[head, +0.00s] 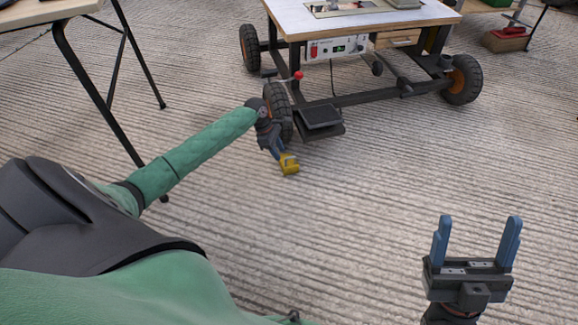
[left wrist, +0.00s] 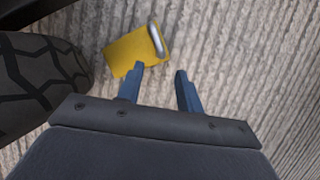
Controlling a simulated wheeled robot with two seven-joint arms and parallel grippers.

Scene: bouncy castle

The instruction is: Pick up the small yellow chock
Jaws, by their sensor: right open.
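The small yellow chock (head: 289,165) lies on the ribbed concrete ground in front of the cart's front left wheel. In the left wrist view the chock (left wrist: 128,54) shows a pale metal handle (left wrist: 157,40) at its right end. My left gripper (head: 280,153) points down at the chock, close to it. In the left wrist view its blue fingers (left wrist: 160,70) are apart with nothing held between them. The left finger overlaps the chock's lower edge; I cannot tell whether they touch. My right gripper (head: 476,232) is open and empty, far to the right of the chock.
A wheeled cart (head: 365,20) stands behind the chock. Its dark tyre (head: 277,105) is right beside my left gripper, and the tyre also shows in the left wrist view (left wrist: 35,85). A black pedal-like box (head: 321,118) sits to the right. A folding table (head: 40,12) stands at left. The middle ground is clear.

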